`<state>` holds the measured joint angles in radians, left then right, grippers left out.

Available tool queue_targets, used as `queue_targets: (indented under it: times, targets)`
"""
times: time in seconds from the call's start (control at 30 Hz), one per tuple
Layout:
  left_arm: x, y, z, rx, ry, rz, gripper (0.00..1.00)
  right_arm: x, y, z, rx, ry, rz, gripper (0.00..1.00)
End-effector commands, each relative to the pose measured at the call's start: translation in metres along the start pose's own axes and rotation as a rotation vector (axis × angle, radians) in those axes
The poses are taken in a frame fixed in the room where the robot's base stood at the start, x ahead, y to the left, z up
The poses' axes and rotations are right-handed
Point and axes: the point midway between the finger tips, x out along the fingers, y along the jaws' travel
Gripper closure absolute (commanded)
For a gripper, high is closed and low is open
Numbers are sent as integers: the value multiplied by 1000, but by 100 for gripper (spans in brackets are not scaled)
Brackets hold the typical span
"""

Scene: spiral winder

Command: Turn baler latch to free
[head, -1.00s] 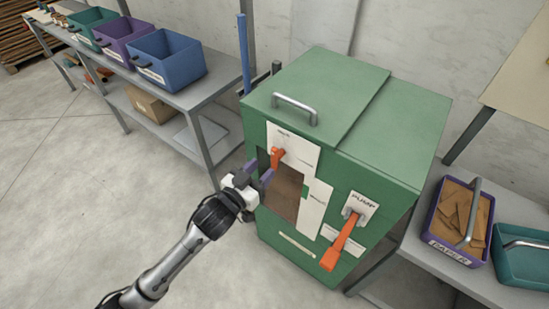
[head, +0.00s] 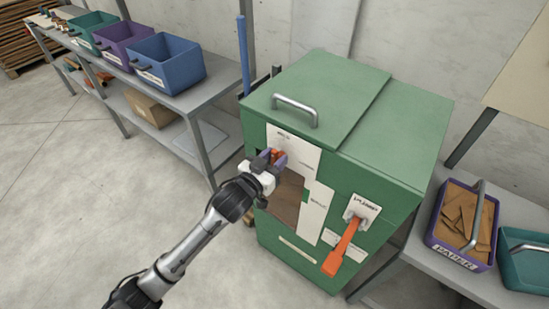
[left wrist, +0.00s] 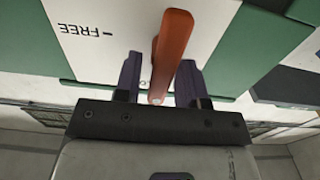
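The green baler (head: 345,130) stands in the middle of the head view. Its orange latch (head: 279,153) is on a white plate on the upper left of the front face. My left gripper (head: 272,158) is at the latch with its purple fingers around it. In the left wrist view, the orange latch handle (left wrist: 171,50) lies between the two open fingers (left wrist: 160,80), with a clear gap on the left finger's side. It is nearer the right finger; contact cannot be told. The word FREE (left wrist: 85,30) shows upside down left of the handle. My right gripper is not in view.
An orange pump lever (head: 343,247) hangs on the baler's front right of the latch. A metal handle (head: 295,106) is on the lid. A shelf with bins (head: 165,68) stands at the left; a paper bin (head: 462,225) sits on a bench at the right.

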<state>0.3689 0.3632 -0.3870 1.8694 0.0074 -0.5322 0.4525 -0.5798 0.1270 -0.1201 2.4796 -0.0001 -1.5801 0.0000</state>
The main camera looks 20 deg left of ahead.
Motion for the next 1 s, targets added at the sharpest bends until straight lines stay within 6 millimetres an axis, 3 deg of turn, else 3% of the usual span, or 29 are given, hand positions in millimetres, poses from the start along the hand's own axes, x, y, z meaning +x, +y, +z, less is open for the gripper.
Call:
queue_targets:
  times: [0.37, 0.67, 1.0]
  targets:
    - [0, 0, 0, 0, 0, 0, 99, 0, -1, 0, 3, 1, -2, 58]
    - [0, 1, -3, 44, -1, 1, 100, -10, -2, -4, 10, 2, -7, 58]
    - [0, 4, -6, 295, -3, 0, 100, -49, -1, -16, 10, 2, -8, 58]
